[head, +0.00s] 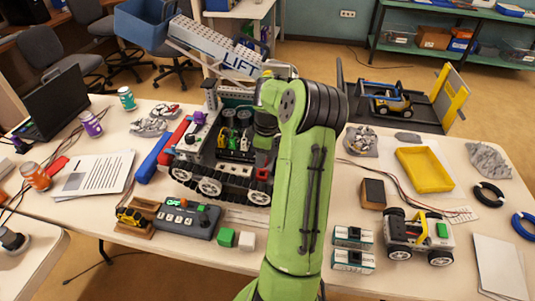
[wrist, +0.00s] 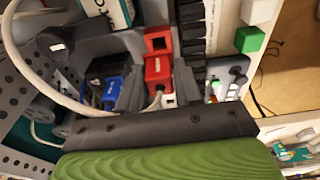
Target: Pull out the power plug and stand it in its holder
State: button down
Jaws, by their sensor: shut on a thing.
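In the wrist view a red plug (wrist: 157,73) sits between the two dark fingers of my gripper (wrist: 159,88), which is shut on it. A pale cable (wrist: 75,104) loops from the left to the plug's near end. A red socket-like block (wrist: 157,40) with a dark opening lies right at the plug's far end; I cannot tell whether the plug is still seated in it. In the head view my arm hides most of the gripper, at the right side of the wheeled rover (head: 222,165). I cannot identify the plug's holder with certainty.
A grey control box (head: 187,219) with a green display stands in front of the rover, beside a wooden stand (head: 135,217) bearing a yellow-black object. Green (head: 226,237) and white (head: 247,241) cubes stand nearby. A small rover (head: 420,237) and yellow tray (head: 424,169) are at right.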

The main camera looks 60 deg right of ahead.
jog(key=shift+f+b, duration=0.95)
jog(key=shift+f, duration=0.15)
jog(key=shift+p, duration=0.35)
jog(key=shift+f+b, duration=0.35)
jog(key=shift+f, duration=0.6)
dwell(0.6)
jog(key=c, duration=0.7)
grip_release()
jog(key=shift+r, duration=0.1)
jog(key=shift+r+p, duration=2.95)
jog(key=shift+r, duration=0.45)
